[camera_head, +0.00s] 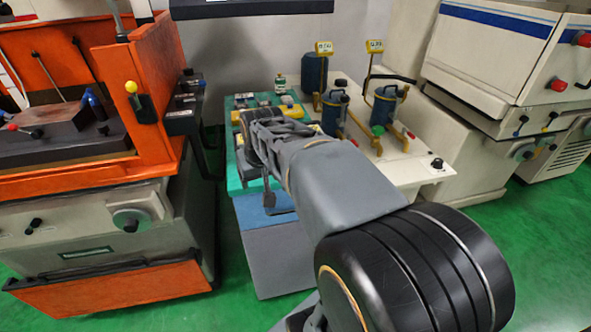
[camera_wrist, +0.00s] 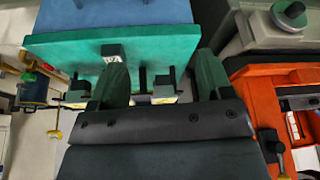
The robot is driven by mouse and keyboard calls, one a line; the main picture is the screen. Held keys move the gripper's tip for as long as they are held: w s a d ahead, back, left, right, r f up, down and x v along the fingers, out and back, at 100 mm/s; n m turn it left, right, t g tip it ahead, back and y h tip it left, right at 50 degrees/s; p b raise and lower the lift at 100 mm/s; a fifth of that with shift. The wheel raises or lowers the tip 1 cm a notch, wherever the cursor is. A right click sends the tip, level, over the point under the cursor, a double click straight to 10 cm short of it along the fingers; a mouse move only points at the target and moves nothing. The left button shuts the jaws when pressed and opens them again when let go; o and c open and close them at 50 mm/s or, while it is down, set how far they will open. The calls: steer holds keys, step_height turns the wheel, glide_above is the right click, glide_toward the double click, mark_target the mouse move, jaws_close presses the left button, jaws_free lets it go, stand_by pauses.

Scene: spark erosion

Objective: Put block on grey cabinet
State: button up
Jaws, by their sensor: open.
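My gripper (camera_wrist: 161,68) is open in the wrist view, with one dark green finger on each side and a gap between them. The gap lies over the edge of a teal top (camera_wrist: 180,45). No block can be picked out for certain. A small dark grey piece (camera_wrist: 112,53) with light marks shows at the teal edge, beside the left finger; I cannot tell whether it is a block or a label. The grey cabinet (camera_head: 272,258) with the teal top stands in the middle of the head view, partly behind my arm. My arm hides the gripper's fingers there.
An orange machine (camera_head: 165,95) stands close on the left of the cabinet. A white bench (camera_head: 415,150) with blue canisters (camera_head: 386,103) and yellow stands adjoins it on the right. Small pale pieces (camera_wrist: 165,90) show near the fingers. Green floor (camera_head: 545,230) is clear at right.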

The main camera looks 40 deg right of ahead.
steer(key=w+d+r+m+h, duration=0.15)
steer(key=w+d, duration=0.25)
steer(key=d, duration=0.6)
steer(key=shift+m, duration=0.45)
steer(key=x, duration=0.3)
steer(key=d+x, duration=0.1)
steer(key=x, duration=0.3)
steer(key=shift+w+d+r+b, duration=0.1)
steer(key=shift+w+r+b, duration=0.15)
steer(key=shift+b, duration=0.1)
steer(key=shift+x, duration=2.95)
steer(key=shift+d+r, duration=0.1)
jaws_close()
